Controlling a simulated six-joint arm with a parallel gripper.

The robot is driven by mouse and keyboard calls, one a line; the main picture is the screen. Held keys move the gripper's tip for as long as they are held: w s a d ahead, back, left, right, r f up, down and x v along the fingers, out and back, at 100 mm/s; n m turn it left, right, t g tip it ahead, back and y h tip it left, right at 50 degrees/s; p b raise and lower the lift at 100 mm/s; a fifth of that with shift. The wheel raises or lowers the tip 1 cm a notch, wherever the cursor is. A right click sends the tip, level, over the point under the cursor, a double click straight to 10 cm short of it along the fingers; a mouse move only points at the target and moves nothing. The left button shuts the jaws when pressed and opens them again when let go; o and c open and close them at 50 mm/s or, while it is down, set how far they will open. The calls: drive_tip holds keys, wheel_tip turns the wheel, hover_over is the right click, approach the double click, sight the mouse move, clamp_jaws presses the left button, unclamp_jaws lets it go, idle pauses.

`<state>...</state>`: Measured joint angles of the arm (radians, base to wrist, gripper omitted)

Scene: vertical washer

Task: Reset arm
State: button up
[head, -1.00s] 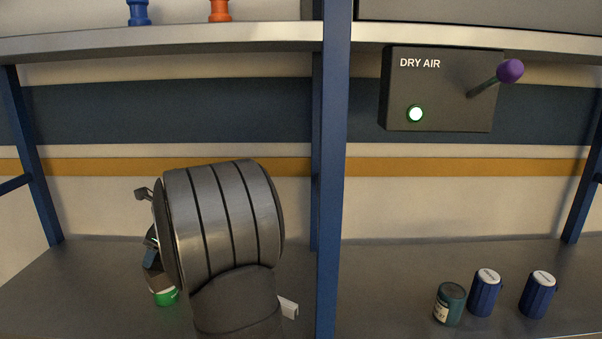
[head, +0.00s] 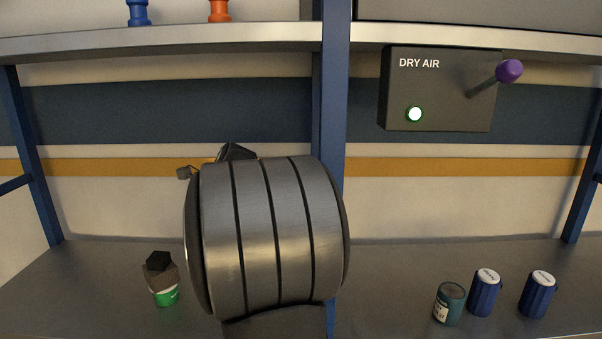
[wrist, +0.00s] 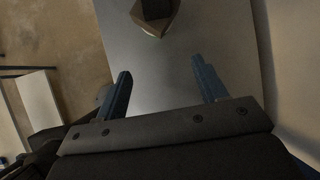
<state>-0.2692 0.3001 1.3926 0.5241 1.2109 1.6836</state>
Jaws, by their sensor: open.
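My gripper (wrist: 160,90) is open and empty in the wrist view, its two blue fingers apart above the grey bench surface. In the head view my own large arm joint hides the gripper's fingers. A brown container with a black top and a green-and-white base (head: 161,280) stands on the bench at the left in the head view. Its dark top and brown side also show at the top of the wrist view (wrist: 154,14), beyond the fingertips and apart from them.
A DRY AIR box (head: 440,90) with a lit green button and a purple-knobbed lever (head: 508,71) hangs at the right. A teal jar (head: 449,304) and two blue containers (head: 485,293) (head: 537,295) stand on the bench. A blue post (head: 334,120) rises mid-scene. Blue (head: 138,12) and orange (head: 219,10) fittings sit on the shelf.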

drive_tip(key=s+d+f+n+g, duration=0.2)
drive_tip(key=s+f+n, duration=0.1)
drive_tip(key=s+f, duration=0.75)
drive_tip(key=s+d+f+n+g, duration=0.1)
drive_tip(key=s+d+f+n, duration=0.15)
drive_tip(key=s+f, duration=0.8)
drive_tip(key=s+d+f+n+g, duration=0.1)
drive_tip(key=s+d+f, duration=0.3)
drive_tip(key=d+f, duration=0.4)
drive_tip(key=shift+s+d+n, duration=0.25)
drive_tip(key=shift+s+n, duration=0.15)
drive_tip(key=shift+n, duration=0.05)
